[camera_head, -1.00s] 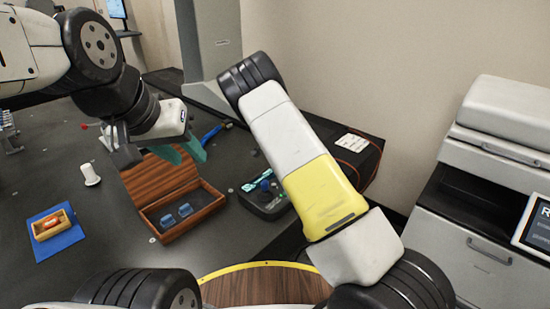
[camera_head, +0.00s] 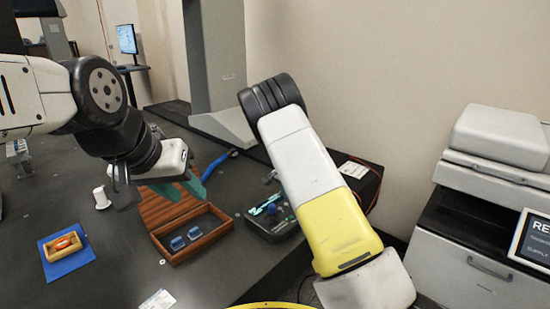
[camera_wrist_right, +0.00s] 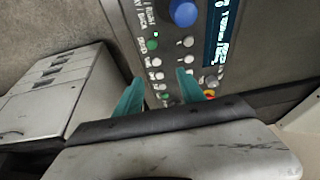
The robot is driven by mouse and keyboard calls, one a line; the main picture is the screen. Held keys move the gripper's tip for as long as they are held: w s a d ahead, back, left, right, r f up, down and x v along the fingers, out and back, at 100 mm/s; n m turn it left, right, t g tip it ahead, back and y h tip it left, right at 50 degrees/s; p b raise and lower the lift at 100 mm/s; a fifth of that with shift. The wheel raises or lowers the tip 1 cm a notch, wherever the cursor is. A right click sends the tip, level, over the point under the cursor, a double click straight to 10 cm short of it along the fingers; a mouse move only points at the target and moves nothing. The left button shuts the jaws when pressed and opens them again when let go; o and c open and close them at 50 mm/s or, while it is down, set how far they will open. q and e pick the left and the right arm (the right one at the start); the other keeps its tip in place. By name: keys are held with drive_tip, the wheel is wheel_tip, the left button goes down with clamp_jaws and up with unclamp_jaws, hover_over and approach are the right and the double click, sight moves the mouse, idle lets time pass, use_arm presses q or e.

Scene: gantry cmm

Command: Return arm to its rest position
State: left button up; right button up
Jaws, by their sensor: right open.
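My left gripper (camera_head: 181,190) hangs over the machine table above the wooden box, with its two teal fingertips a little apart and nothing visible between them. My right arm (camera_head: 310,170), white and yellow with a black joint, rises across the middle of the head view and hides its own gripper there. In the right wrist view my right gripper (camera_wrist_right: 158,92) is open and empty, its teal fingertips in front of a control panel (camera_wrist_right: 172,50) with a blue knob and several buttons. Whether they touch the panel I cannot tell.
An open wooden box (camera_head: 195,236) holds blue pieces. A control box (camera_head: 272,220) lies beside it, close to my right arm. A small tray (camera_head: 63,244) sits on a blue mat (camera_head: 70,264) at left. A grey cabinet (camera_head: 465,265) stands at right.

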drive_tip(key=s+d+r+n+t+y, duration=0.1)
drive_tip(key=s+r+n+y, duration=0.1)
drive_tip(key=s+r, duration=0.85)
drive_tip(key=s+d+r+n+y, duration=0.25)
drive_tip(key=s+r, duration=0.55)
drive_tip(key=r, duration=0.6)
drive_tip(key=s+r+n+t, duration=0.1)
drive_tip(key=s+r+n, duration=0.1)
drive_tip(key=s, duration=0.9)
drive_tip(key=s+r+n+t, duration=0.1)
drive_tip(key=s+r+n, duration=0.2)
drive_tip(key=s, duration=0.7)
drive_tip(key=shift+s+r, duration=0.4)
drive_tip(key=shift+r, duration=0.05)
